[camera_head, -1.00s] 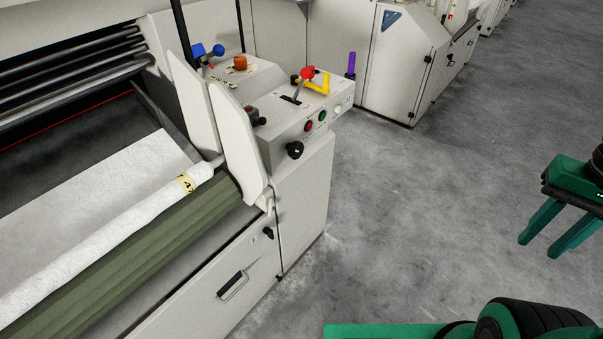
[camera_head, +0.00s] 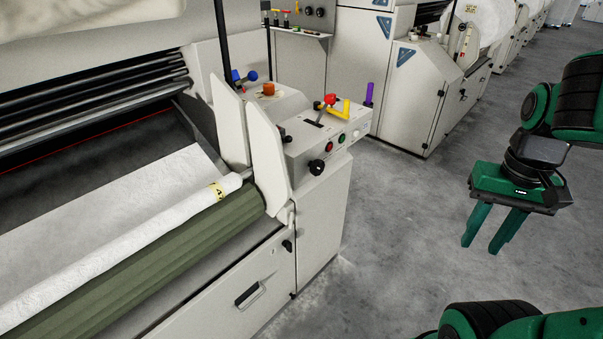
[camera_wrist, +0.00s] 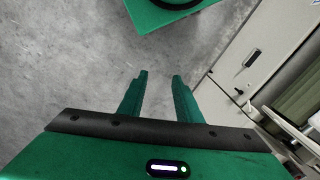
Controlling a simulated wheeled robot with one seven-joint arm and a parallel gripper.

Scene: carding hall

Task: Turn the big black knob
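The black knob (camera_head: 317,167) sits on the front face of the pale control box (camera_head: 330,130), at its lower left, below the red and green buttons. It has a small light mark. My gripper (camera_head: 481,243) hangs over the floor well to the right of the control box, fingers pointing down. Its two fingers are apart with nothing between them. In the wrist view my gripper (camera_wrist: 160,76) also shows open and empty above the grey floor. I cannot make out the knob in the wrist view.
A red-tipped lever (camera_head: 330,100), a yellow handle (camera_head: 345,109) and a purple grip (camera_head: 369,93) stick up at the control box. A white roll (camera_head: 120,245) lies left. A smaller black latch (camera_head: 287,245) is on the lower cabinet. The floor (camera_head: 400,230) between is clear.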

